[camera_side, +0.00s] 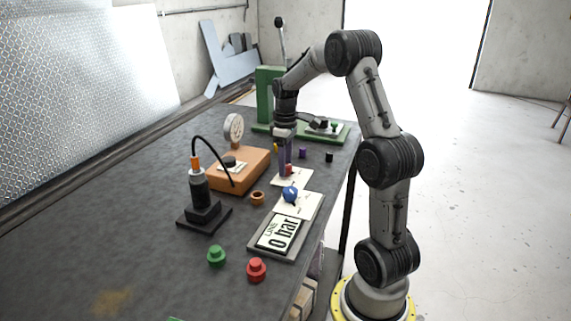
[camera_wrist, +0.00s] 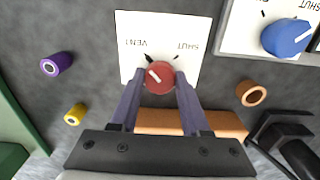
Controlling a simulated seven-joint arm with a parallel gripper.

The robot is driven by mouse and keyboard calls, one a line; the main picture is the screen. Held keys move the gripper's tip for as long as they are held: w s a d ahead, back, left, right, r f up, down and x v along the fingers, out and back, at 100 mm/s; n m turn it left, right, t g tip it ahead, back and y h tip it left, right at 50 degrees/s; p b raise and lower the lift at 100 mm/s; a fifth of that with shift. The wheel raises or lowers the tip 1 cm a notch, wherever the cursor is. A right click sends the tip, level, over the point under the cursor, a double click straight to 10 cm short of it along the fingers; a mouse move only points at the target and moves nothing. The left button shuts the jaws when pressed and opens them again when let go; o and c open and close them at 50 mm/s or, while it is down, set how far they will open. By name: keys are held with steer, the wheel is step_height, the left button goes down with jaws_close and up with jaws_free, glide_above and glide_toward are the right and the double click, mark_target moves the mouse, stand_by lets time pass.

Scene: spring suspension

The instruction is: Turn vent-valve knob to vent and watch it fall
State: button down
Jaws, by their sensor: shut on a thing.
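The red vent-valve knob (camera_wrist: 159,77) sits on a white plate (camera_wrist: 135,28) marked VENT and SHUT. The white line on the knob points up-left in the wrist view, toward the VENT side. My gripper (camera_wrist: 156,88) points down with its two purple-grey fingers shut on the knob's sides. In the side view my gripper (camera_side: 286,163) is over the red knob (camera_side: 288,170), partly hiding it. A display (camera_side: 278,233) reads LINE 0 bar. A black cylinder unit with an orange top (camera_side: 198,188) stands upright at the left, with a black hose to an orange block (camera_side: 248,170).
A blue knob (camera_side: 290,194) on another white plate is close to the red one. Green (camera_side: 217,256) and red (camera_side: 256,269) buttons stand in front. A round gauge (camera_side: 234,129), a green press (camera_side: 265,100) and small coloured rings are around.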

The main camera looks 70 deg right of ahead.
steer(key=shift+r, duration=0.1)
stand_by(0.4)
steer(key=shift+c, duration=1.9)
jaws_free()
step_height(320, 180, up, 14)
